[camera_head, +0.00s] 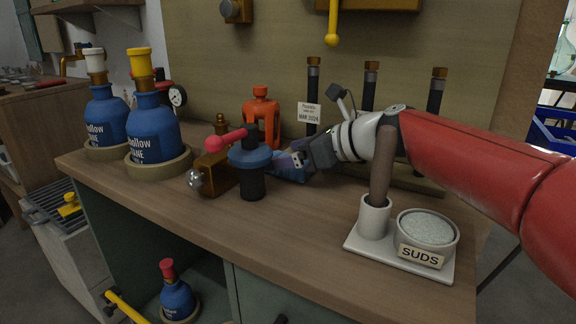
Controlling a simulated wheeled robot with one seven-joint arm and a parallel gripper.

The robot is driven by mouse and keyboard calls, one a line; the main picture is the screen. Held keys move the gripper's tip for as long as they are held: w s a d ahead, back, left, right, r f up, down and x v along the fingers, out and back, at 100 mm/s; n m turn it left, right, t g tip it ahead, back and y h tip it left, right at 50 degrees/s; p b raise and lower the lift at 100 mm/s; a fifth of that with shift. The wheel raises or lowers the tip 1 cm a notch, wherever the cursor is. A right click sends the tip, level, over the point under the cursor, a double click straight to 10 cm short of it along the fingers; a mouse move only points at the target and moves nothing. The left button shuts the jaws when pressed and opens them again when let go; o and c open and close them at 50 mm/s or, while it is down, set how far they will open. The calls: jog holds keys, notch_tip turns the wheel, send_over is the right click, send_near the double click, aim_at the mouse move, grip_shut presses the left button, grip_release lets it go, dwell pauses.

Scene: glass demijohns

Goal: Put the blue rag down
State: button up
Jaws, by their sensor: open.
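The blue rag (287,174) lies on the wooden bench top (310,250), behind and right of a dark post with a blue disc. Only part of it shows. My gripper (283,162) reaches in from the right, low over the bench, with its fingers at the rag. The gripper is open. The fingertips are partly hidden, so I cannot tell whether they touch the cloth.
An orange bottle-shaped frame (262,118) stands behind. Blue demijohns (152,128) stand at left. A white suds tray (395,258) sits at the front right. The front middle bench is clear.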

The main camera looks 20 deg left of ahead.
jog(key=c, duration=1.2)
jog(key=shift+o, duration=0.2)
jog(key=shift+r, duration=0.2)
notch_tip(320, 180, up, 3)
jog(key=p, duration=0.4)
jog(key=shift+p, duration=0.4)
